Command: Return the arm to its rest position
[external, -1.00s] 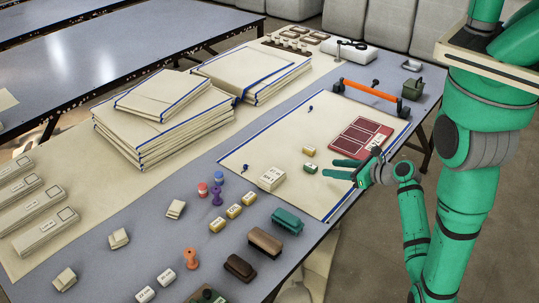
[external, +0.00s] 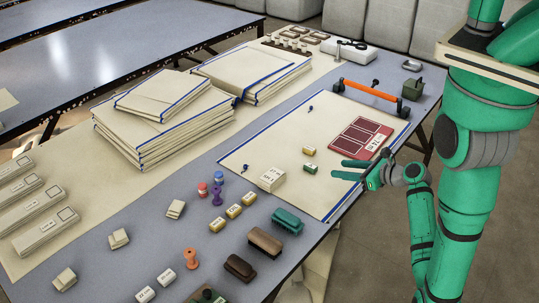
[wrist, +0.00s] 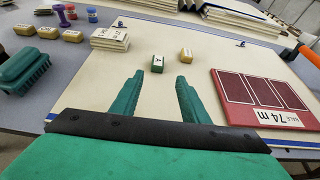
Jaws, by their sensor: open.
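My gripper (external: 345,169) is green and open, with nothing between its two fingers. It is over the right edge of the cream cloth (external: 262,140), beside the dark red panelled card (external: 361,138). In the wrist view the fingers (wrist: 153,92) point across the cloth (wrist: 95,80) toward a small green block (wrist: 157,63) and a yellow block (wrist: 186,55), apart from both. The red card (wrist: 262,97) lies right of the fingers there. My arm bends down and right from the gripper, off the table's edge.
A white labelled block stack (external: 271,179) sits on the cloth. A green brush (external: 288,220) and brown brushes lie at the table's near edge. An orange-handled bar (external: 371,95) stands at the cloth's far edge. Folded cloth stacks (external: 165,118) are at left. Open floor lies right of the table.

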